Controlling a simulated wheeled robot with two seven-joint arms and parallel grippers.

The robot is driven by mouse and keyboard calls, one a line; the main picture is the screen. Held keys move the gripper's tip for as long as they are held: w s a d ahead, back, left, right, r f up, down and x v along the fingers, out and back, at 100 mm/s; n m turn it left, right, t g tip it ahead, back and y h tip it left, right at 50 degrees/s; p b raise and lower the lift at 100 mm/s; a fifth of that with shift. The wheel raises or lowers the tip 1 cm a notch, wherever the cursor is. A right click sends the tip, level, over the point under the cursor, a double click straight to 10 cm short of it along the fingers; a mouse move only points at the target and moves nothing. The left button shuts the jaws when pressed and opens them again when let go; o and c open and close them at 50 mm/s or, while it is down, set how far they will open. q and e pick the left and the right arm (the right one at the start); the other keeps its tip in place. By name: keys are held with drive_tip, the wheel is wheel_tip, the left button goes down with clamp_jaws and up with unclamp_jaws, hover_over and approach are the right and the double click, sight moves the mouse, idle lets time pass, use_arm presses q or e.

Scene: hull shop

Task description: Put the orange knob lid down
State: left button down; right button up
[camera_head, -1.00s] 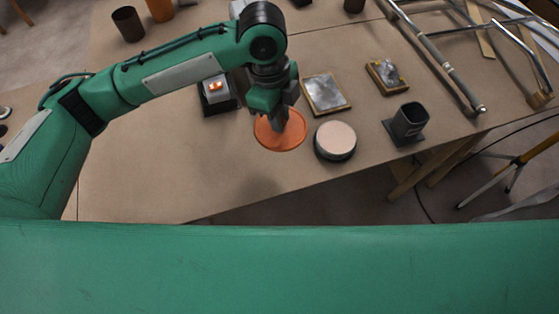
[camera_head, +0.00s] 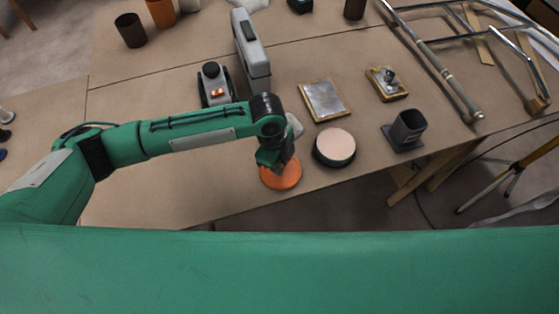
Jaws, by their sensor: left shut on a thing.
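The orange knob lid (camera_head: 289,179) is a flat orange disc at the table's front part, left of a round black tin with a pale pink top (camera_head: 335,145). My left gripper (camera_head: 279,165) points down over it and is shut on its knob, which the fingers hide. The lid is low over the tabletop; I cannot tell whether it touches. My right gripper is not in view.
A grey-black device with an orange switch (camera_head: 216,93) and a grey handled case (camera_head: 250,45) stand behind the arm. Framed plates (camera_head: 324,100) and a dark square holder (camera_head: 407,128) are to the right. The table's front edge is close below the lid. Bare table lies left.

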use_arm(q)
drive_tip(key=shift+f, duration=0.1)
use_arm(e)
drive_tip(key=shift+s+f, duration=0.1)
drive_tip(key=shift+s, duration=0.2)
use_arm(q)
drive_tip(key=shift+f, duration=0.1)
drive_tip(key=c, duration=1.3)
unclamp_jaws()
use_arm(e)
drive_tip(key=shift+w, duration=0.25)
use_arm(q)
drive_tip(key=r, duration=0.4)
drive_tip(key=a+r+b, duration=0.1)
drive_tip(key=r, duration=0.3)
drive_tip(key=w+r, duration=0.1)
drive_tip(key=r, duration=0.3)
drive_tip(key=shift+a+r, duration=0.1)
drive_tip(key=shift+a, duration=0.15)
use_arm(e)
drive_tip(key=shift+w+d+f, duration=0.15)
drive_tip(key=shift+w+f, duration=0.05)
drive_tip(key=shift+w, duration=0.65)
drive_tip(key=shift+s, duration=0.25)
